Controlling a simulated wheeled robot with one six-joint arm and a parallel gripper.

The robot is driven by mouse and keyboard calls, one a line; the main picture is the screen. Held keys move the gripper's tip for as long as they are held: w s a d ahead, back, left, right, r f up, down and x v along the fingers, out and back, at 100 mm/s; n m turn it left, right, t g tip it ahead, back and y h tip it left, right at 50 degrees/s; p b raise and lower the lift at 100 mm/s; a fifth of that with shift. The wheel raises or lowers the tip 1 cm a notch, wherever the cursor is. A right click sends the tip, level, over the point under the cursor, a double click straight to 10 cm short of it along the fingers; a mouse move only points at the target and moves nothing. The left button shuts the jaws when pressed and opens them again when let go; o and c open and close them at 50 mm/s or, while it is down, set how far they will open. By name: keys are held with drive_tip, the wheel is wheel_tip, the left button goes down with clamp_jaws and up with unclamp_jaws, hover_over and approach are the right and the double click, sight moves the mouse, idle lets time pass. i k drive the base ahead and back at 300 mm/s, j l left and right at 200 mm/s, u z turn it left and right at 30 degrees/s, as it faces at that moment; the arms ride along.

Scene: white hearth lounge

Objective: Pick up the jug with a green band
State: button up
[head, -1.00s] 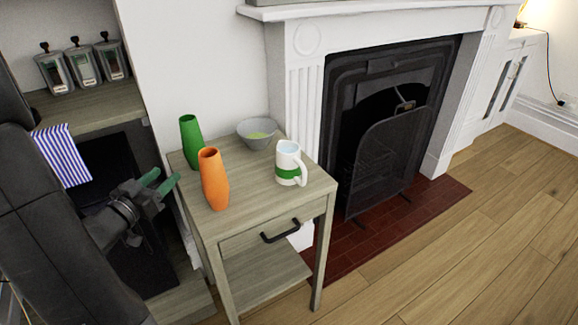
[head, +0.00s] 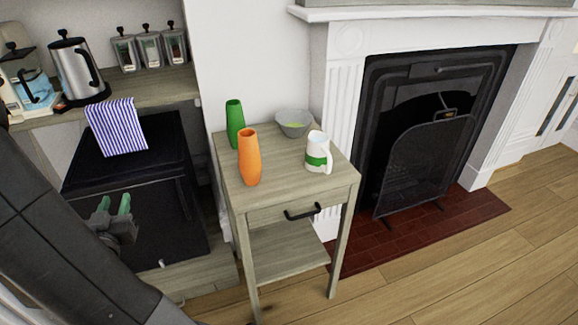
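The jug with a green band (head: 318,152) is white, with its handle on the right side. It stands upright at the right part of the small wooden side table (head: 287,186) in the head view. My gripper (head: 114,204) has green fingertips and is at the lower left, in front of the dark oven front. It is well left of the table and apart from the jug. The two fingertips are spread apart with nothing visible between them.
An orange vase (head: 249,158) and a green vase (head: 235,124) stand left of the jug. A grey bowl (head: 293,124) with something green inside is behind it. A striped cloth (head: 117,128) hangs at the left. The fireplace (head: 430,130) is right of the table; open wooden floor lies in front.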

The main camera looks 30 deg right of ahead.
sight(318, 158)
drive_tip(key=z, duration=0.4)
drive_tip(key=k+z, duration=0.1)
drive_tip(key=z, duration=0.75)
drive_tip(key=k+l+z, duration=0.1)
drive_tip(key=z, duration=0.3)
